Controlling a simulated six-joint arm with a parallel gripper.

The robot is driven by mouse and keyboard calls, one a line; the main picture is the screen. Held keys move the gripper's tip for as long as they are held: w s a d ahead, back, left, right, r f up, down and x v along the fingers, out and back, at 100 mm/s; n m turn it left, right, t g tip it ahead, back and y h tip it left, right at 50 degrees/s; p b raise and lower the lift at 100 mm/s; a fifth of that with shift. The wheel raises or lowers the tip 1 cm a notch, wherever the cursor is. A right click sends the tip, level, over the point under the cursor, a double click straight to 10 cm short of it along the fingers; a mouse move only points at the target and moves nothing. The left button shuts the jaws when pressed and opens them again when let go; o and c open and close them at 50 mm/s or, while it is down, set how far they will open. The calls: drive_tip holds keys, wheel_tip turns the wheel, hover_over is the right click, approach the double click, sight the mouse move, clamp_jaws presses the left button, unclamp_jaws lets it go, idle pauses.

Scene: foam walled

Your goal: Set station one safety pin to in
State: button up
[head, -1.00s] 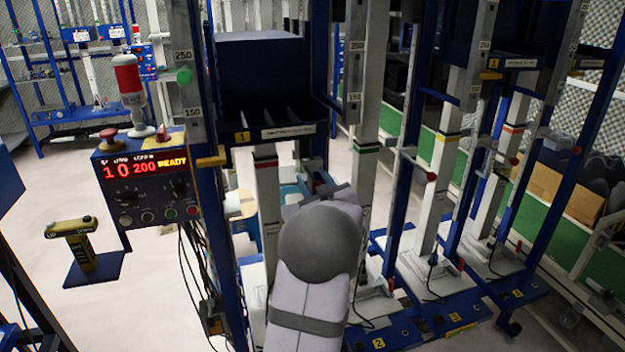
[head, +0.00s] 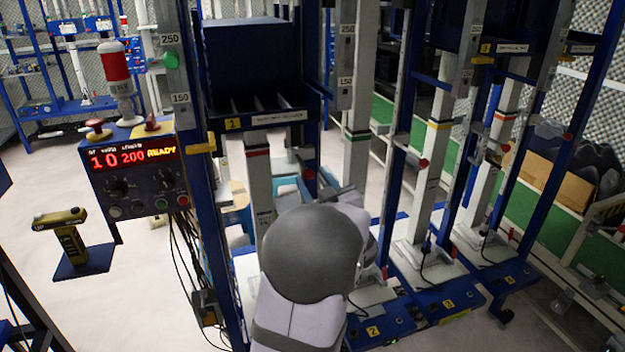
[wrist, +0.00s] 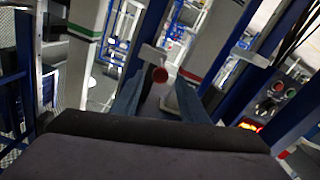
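The station one safety pin shows as a red round knob (wrist: 160,74) on a pale block (wrist: 156,54) in the wrist view. In the head view a red knob (head: 309,174) shows on the station one frame, just beyond my arm, below the yellow plate marked 1 (head: 233,124). My gripper (wrist: 159,98) is open and empty. Its two bluish fingers stand left and right of the knob in the wrist picture. I cannot tell whether the fingertips reach the knob's depth. In the head view my forearm hides most of the gripper (head: 328,187).
A control box (head: 140,180) with red digits and READY stands left of station one. A red-topped lamp (head: 117,80) stands on it. A yellow UP lever (head: 62,225) is at the far left. Uprights with several red knobs stand close on the right. Black cables (head: 185,250) hang by the left post.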

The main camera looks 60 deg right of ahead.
sight(310, 175)
drive_tip(key=shift+p+x, duration=0.5)
drive_tip(key=shift+x, duration=1.35)
